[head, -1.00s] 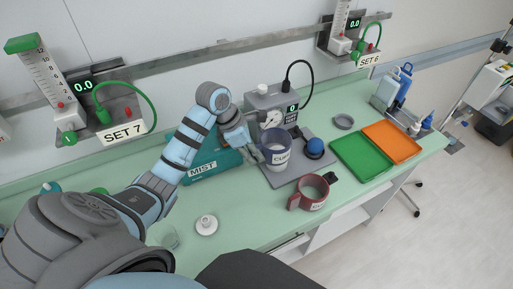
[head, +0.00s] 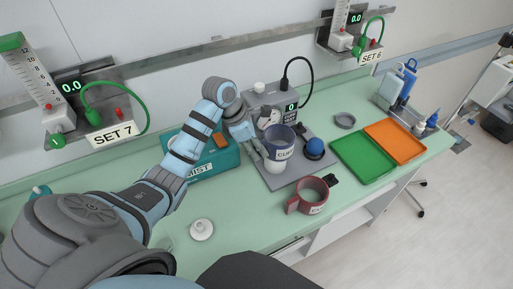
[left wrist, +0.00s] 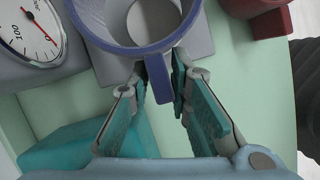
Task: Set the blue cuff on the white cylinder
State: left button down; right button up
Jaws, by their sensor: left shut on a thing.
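The blue cuff (head: 284,153), an open ring with a white label, is held upright at the white cylinder (head: 275,166) on the grey device base. In the left wrist view, the cuff's rim (left wrist: 95,35) fills the top, and the cylinder's top (left wrist: 152,20) shows through the ring, off its centre. I cannot tell whether the cuff is around the cylinder's top or just above it. My left gripper (head: 262,150) is shut on the cuff's blue tab, which shows between the fingertips (left wrist: 161,80). My right gripper is not in view.
A dark red cuff (head: 312,189) lies to the front right. A blue ball-shaped knob (head: 315,147) is close beside the blue cuff. A gauge (left wrist: 30,32) and a teal MIST box (head: 215,160) are near. Green (head: 362,157) and orange (head: 394,140) trays lie right.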

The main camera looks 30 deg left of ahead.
pick_arm(q)
jog(key=shift+s+r+p, duration=0.4)
jog(key=shift+s+p, duration=0.05)
jog(key=shift+s, duration=0.15)
jog(key=shift+s+r, duration=0.1)
jog(key=shift+s, duration=0.15)
jog(key=shift+f, duration=0.2)
jog(key=shift+w+d+f+b, duration=0.1)
jog(key=shift+w+f+b, duration=0.05)
jog(key=shift+f+b, duration=1.1)
jog(key=shift+f, duration=0.1)
jog(key=shift+f+b, duration=1.7)
jog(key=shift+f, duration=0.2)
